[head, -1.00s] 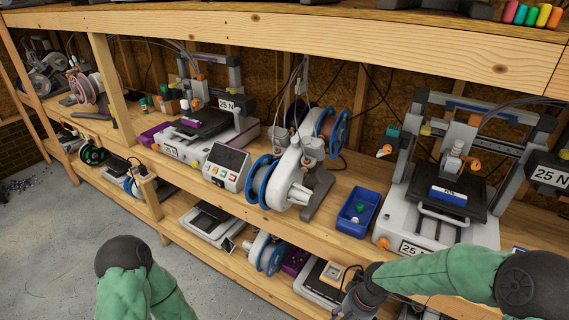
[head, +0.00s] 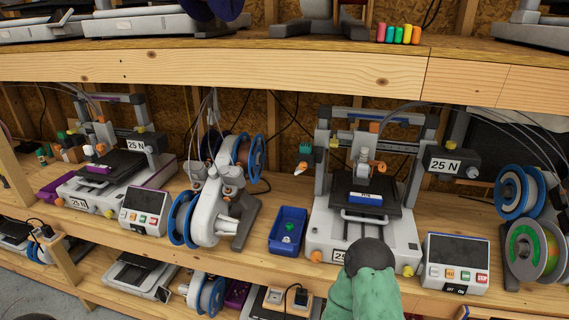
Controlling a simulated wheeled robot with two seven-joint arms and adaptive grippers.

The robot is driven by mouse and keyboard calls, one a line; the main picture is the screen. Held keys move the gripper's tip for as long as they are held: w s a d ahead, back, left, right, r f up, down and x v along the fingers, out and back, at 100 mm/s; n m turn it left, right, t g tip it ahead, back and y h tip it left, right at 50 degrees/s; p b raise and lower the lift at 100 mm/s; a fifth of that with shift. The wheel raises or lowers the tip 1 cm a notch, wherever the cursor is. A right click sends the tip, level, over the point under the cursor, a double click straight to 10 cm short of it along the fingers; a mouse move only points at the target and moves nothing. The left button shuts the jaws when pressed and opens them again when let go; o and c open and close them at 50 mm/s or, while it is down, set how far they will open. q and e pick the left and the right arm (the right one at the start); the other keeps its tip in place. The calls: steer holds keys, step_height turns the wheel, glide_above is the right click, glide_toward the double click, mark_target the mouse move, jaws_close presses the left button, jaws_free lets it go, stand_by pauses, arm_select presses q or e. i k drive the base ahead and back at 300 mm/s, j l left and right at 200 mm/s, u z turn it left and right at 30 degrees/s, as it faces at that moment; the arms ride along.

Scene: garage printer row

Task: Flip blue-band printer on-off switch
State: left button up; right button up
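The printer with a blue band (head: 404,116) on its top bar stands on the middle shelf, right of centre; its white base (head: 318,228) faces me. A control box (head: 455,250) sits at its right, with a dark screen and coloured buttons. A small dark off/on label (head: 455,289) is on the box's lower front; I cannot make out the switch lever itself. One of my green arms rises from the bottom edge and covers part of the printer's front. Neither gripper shows.
A blue bin (head: 287,231) with a green piece stands left of the printer. Blue-rimmed spools (head: 518,192) stand at the far right. Another printer (head: 118,172) with purple trim is at left. The upper shelf edge (head: 220,72) overhangs the row.

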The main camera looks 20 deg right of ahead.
mark_target(460, 290)
steer(key=k+j+z, duration=0.1)
steer(key=z, duration=1.95)
